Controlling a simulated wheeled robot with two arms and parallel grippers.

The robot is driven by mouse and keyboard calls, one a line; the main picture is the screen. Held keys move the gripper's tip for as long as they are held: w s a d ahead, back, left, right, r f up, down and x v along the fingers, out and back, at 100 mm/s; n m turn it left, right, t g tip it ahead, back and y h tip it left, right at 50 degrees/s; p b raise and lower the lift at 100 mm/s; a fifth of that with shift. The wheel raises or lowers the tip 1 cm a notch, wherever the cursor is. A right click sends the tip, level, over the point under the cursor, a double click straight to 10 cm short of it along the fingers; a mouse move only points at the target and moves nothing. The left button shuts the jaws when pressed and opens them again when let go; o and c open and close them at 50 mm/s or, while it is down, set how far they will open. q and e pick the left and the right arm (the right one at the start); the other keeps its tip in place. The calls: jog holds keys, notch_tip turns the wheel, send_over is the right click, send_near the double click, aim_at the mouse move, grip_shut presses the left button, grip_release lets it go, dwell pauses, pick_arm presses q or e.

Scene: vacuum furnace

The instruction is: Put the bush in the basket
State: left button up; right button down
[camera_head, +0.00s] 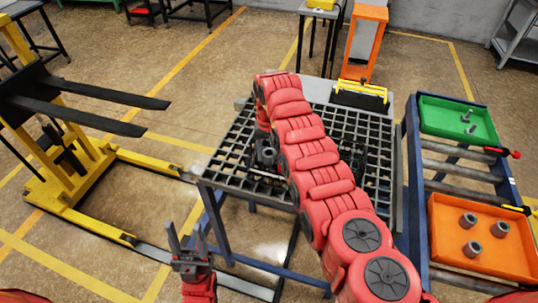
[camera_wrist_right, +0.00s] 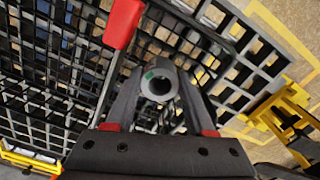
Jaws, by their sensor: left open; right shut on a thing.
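The bush (camera_wrist_right: 159,84) is a grey ring with a round hole. In the right wrist view it sits between the fingers of my right gripper (camera_wrist_right: 160,92), which is shut on it. The black lattice basket (camera_head: 228,160) lies on the blue-legged table in the head view, and its grid (camera_wrist_right: 45,75) fills much of the wrist view. My right arm reaches across the basket and hides its middle. The bush is over the grid; whether it touches it I cannot tell. My left gripper (camera_head: 187,240) is open and empty, pointing up in front of the table.
A roller stand at right holds a green tray (camera_head: 435,126) with bolts and an orange tray (camera_head: 442,262) with three more bushes. A yellow forklift (camera_head: 70,200) with dark forks stands at left. An orange frame (camera_head: 367,14) stands behind the table. Floor shows between forklift and table.

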notch_tip(320, 180, down, 2)
jog(key=shift+f, duration=0.1)
jog(key=c, duration=0.5)
grip_release()
